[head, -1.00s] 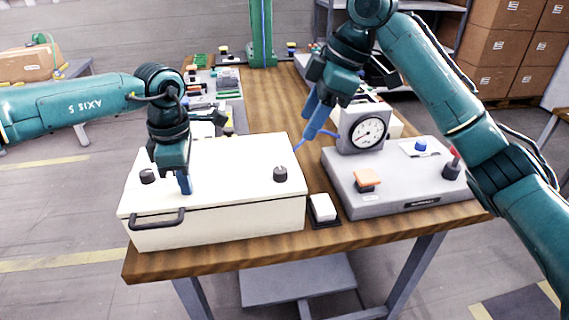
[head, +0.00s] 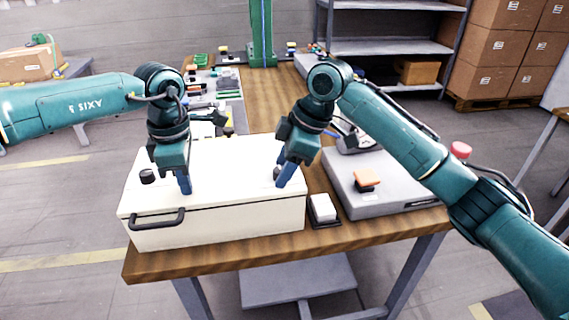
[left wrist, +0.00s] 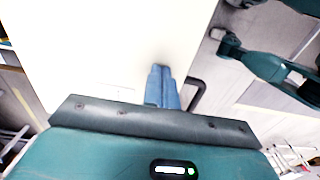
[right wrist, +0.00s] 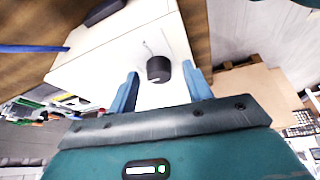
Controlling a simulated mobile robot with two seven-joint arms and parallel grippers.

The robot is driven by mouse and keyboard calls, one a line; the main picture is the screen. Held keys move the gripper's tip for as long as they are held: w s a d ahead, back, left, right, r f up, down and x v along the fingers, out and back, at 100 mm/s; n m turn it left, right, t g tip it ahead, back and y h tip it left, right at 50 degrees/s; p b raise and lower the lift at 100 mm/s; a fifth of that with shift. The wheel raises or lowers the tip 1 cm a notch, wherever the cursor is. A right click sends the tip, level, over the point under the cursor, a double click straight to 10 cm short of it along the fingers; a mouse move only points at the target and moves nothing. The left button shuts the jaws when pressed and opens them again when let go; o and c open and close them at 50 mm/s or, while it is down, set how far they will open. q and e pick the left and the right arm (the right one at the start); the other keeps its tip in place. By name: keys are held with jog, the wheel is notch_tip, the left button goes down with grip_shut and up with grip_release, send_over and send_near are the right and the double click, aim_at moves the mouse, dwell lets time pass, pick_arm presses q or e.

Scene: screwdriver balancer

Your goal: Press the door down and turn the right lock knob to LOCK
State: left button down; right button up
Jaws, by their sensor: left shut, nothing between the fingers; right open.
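The white box with its flat door (head: 225,165) stands on the near end of the wooden table, the door lying flat on top. My left gripper (head: 185,187) is shut and empty, its fingertips pointing down at the door's left-middle part; contact is likely but not certain. The left wrist view shows its closed blue fingers (left wrist: 162,85) against the white surface. My right gripper (head: 284,180) is open over the right lock knob (head: 276,173), which it mostly hides. In the right wrist view the dark knob (right wrist: 158,69) lies between and ahead of the open fingers. Its markings are unreadable.
The left knob (head: 147,176) and the dark front handle (head: 157,219) are clear of both grippers. A white switch (head: 323,207) sits close to the box's right side.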

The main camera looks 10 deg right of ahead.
pick_arm(q)
jog(key=shift+s+f, duration=0.15)
jog(key=shift+f, duration=0.15)
pick_arm(e)
jog(key=shift+c, duration=0.3)
jog(key=c, duration=0.9)
jog(key=m+t, duration=0.1)
jog(key=m, duration=0.1)
jog(key=m+h, duration=0.1)
jog(key=m, duration=0.1)
jog(key=shift+s+a+m+t, duration=0.2)
jog(key=shift+m+t, duration=0.2)
jog(key=m+t+h, duration=0.1)
jog(key=m, duration=0.3)
jog(key=shift+s+a, duration=0.1)
jog(key=shift+a, duration=0.05)
jog(key=m+h, duration=0.1)
jog(key=m, duration=0.3)
jog(key=shift+a+h, duration=0.15)
jog(key=shift+h, duration=0.25)
jog(key=m+h, duration=0.2)
jog(key=m, duration=0.3)
jog(key=shift+a, duration=0.1)
